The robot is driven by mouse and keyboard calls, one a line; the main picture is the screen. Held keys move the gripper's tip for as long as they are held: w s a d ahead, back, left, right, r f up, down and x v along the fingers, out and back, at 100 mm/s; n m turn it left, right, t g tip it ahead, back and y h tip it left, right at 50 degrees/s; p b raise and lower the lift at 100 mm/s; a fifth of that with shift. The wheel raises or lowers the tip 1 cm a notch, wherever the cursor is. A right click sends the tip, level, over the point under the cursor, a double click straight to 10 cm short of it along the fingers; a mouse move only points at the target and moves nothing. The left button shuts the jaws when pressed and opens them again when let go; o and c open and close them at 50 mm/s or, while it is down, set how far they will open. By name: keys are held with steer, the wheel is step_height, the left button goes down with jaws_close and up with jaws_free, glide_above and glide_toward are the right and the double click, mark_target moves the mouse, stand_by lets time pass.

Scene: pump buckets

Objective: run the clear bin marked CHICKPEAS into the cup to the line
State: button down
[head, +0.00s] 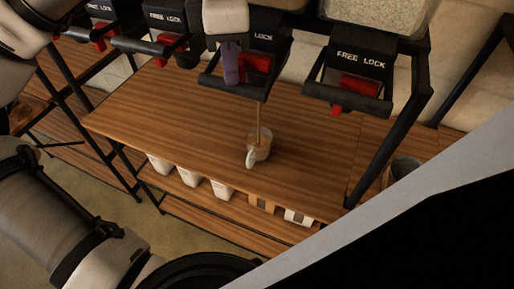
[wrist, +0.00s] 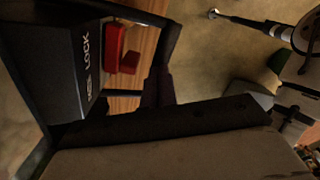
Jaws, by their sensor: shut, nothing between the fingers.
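A dispenser with a black FREE LOCK front (head: 265,40) hangs above the wooden counter, and it also shows in the wrist view (wrist: 75,60). I cannot read any CHICKPEAS label. My gripper (head: 231,68) is shut and empty, its purple fingers against or just beside the dispenser's red lever (head: 257,66). Contact is hard to tell. In the wrist view the fingers (wrist: 158,88) are dark, with the red lever (wrist: 114,45) to their upper left. A thin tan stream falls from the dispenser into the cup (head: 262,148), which stands upright, handle toward the front. I cannot make out its line or level.
More dispensers with red levers stand left and right, one close by at right (head: 350,80). White cups (head: 192,177) and other containers sit on the shelf below. A dark container (head: 402,170) is at the right. The wooden counter (head: 175,115) is clear left of the cup.

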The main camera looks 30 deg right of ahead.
stand_by(0.4)
step_height(320, 180, up, 7)
steer(key=p, duration=0.5)
steer(key=shift+s+a+f, duration=0.1)
steer(key=shift+a, duration=0.05)
steer(key=shift+f, duration=0.1)
step_height(320, 180, up, 5)
stand_by(0.5)
